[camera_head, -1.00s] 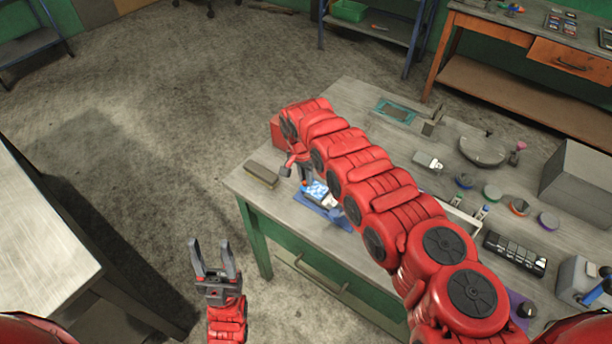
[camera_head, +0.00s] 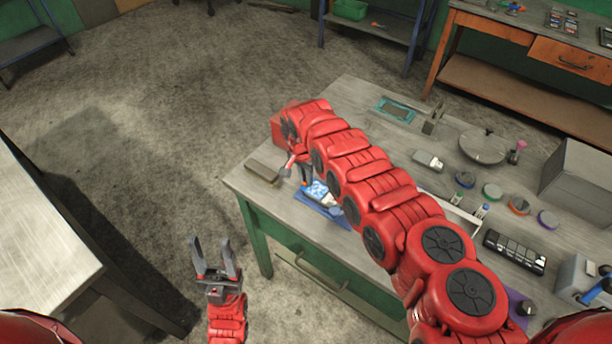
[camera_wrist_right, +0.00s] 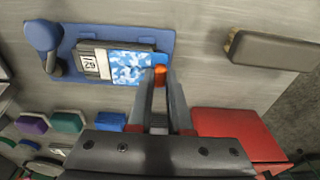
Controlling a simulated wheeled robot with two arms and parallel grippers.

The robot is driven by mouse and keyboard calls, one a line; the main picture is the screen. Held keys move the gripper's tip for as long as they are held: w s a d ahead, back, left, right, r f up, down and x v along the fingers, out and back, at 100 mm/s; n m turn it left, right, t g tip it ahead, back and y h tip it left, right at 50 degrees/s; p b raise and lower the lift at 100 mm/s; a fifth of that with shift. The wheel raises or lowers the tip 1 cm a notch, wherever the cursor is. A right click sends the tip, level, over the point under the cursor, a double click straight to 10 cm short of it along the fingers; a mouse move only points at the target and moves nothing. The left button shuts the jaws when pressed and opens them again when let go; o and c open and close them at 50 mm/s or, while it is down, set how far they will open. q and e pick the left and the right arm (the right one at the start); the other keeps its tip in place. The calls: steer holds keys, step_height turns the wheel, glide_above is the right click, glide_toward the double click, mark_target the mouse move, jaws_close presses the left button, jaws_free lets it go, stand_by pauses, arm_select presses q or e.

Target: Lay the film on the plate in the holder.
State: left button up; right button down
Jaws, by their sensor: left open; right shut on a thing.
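A blue holder (camera_wrist_right: 72,50) lies flat on the bench, with a dark grey plate (camera_wrist_right: 121,44) on it. The film (camera_wrist_right: 130,66), patterned blue and white with a white panel marked 29, lies over the plate, and its lower edge reaches past the plate. My right gripper (camera_wrist_right: 160,76) is shut on an orange tab at the film's right edge, beside the holder. The head view shows the film (camera_head: 320,192) and holder (camera_head: 327,210) partly behind my right arm. My left gripper (camera_head: 216,262) is open and empty, off the bench's left side.
A grey-brown block (camera_wrist_right: 272,50) lies right of the holder, and a red box (camera_wrist_right: 235,135) is close to my right gripper. Bare bench (camera_wrist_right: 205,50) lies between holder and block.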

steer(key=shift+f, duration=0.1)
stand_by(0.6)
steer(key=c, duration=0.8)
jaws_free()
steer(key=shift+o, duration=0.3)
steer(key=o, duration=0.5)
steer(key=shift+c, duration=0.2)
steer(key=shift+r+p, duration=3.05)
steer(key=shift+r, duration=0.5)
